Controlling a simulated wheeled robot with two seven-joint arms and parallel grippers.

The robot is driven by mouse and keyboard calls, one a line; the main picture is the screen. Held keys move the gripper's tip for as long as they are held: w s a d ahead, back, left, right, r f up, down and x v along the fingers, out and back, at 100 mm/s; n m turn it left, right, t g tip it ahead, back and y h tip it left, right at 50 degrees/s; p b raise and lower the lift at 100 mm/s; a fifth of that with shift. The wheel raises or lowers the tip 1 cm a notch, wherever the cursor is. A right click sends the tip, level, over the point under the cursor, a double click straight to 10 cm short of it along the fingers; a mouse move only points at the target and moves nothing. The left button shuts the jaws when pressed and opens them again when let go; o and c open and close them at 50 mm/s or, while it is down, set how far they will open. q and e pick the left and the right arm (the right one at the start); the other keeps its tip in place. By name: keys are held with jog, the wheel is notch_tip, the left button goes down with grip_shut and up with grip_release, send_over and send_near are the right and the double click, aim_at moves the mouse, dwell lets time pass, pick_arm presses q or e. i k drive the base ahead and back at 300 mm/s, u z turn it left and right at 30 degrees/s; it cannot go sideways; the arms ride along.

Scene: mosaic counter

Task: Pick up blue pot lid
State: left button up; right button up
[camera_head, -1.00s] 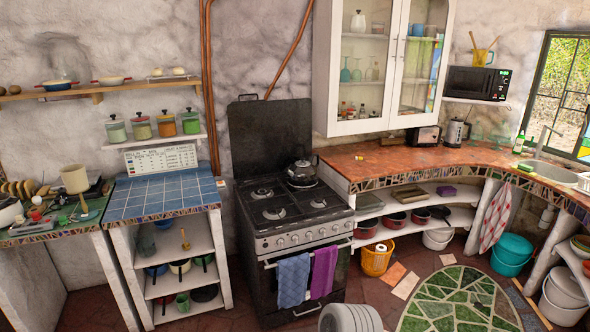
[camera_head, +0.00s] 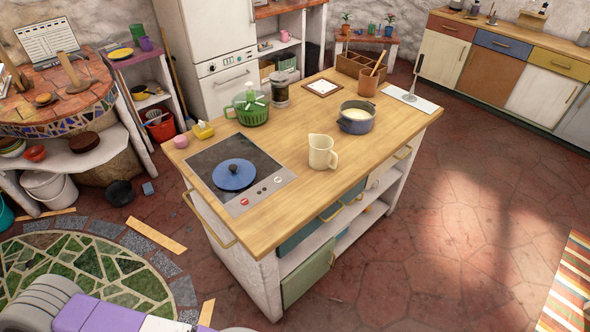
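The blue pot lid (camera_head: 234,174) lies flat on the dark cooktop (camera_head: 212,155), which is set in the near left part of the wooden island top. Its knob shows at the middle and points up. A blue-grey pot (camera_head: 357,124) without a lid stands farther right on the island, with something pale inside. Neither of my grippers is in view. Grey ribbed and purple parts at the lower left look like my own arm.
Open tiled floor (camera_head: 450,220) lies at right.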

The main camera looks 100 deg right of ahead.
aim_at(231, 175)
jog(key=z, duration=2.2)
